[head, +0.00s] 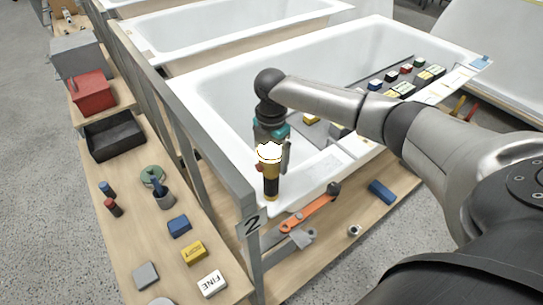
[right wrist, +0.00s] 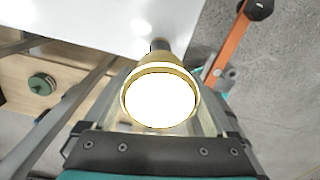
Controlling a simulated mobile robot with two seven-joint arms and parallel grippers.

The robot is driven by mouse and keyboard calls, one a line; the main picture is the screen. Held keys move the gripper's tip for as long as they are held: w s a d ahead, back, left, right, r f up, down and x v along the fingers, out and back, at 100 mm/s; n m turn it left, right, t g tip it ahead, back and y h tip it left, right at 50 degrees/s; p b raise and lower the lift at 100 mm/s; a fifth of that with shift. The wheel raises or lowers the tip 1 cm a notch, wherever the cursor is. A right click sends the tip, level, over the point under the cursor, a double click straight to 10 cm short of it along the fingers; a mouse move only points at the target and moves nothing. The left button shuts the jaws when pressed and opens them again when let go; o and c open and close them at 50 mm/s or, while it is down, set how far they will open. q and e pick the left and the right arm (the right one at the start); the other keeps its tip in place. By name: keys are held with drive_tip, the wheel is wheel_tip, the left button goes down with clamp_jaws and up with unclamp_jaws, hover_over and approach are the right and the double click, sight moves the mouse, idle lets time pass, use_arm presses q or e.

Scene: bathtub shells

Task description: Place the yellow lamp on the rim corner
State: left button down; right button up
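The yellow lamp (head: 271,183) is upright, with a bright white lit top and a dark lower end. It is at the near corner of the white bathtub's rim (head: 291,198); I cannot tell whether its base touches the rim. My right gripper (head: 272,149) points down at the lamp's upper part. In the right wrist view, the lit lamp head (right wrist: 160,98) fills the space between the fingers, which look closed on it. The lamp's lower body is mostly hidden there behind its head. My left gripper is not in view.
A grey post marked 2 (head: 250,226) stands beside the rim corner. An orange-handled tool (head: 310,208) and a blue block (head: 381,192) lie on the lower wooden shelf. A side bench (head: 135,238) holds several small blocks.

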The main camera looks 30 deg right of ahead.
drive_tip(key=shift+o, duration=0.5)
drive_tip(key=shift+r, duration=0.1)
wheel_tip(320, 180, up, 12)
drive_tip(key=shift+r+p, duration=0.1)
drive_tip(key=shift+p, duration=0.55)
